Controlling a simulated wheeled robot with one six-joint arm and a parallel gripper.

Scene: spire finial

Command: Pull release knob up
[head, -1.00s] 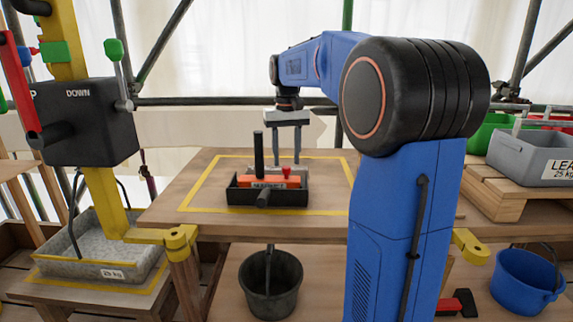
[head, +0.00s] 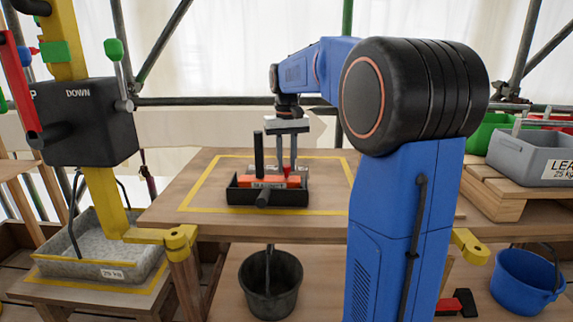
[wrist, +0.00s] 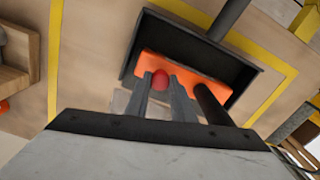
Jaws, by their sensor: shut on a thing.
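The release knob is a small red knob (wrist: 159,80) on an orange bar (wrist: 192,70) inside a black open tray (head: 238,195).
The tray stands on a wooden table inside a yellow outline (head: 200,189). A black bucket (head: 270,285) hangs below the table. A yellow post with a black DOWN box (head: 88,120) stands at left. A grey crate (head: 535,157) is at right. The tabletop left of the tray is clear.

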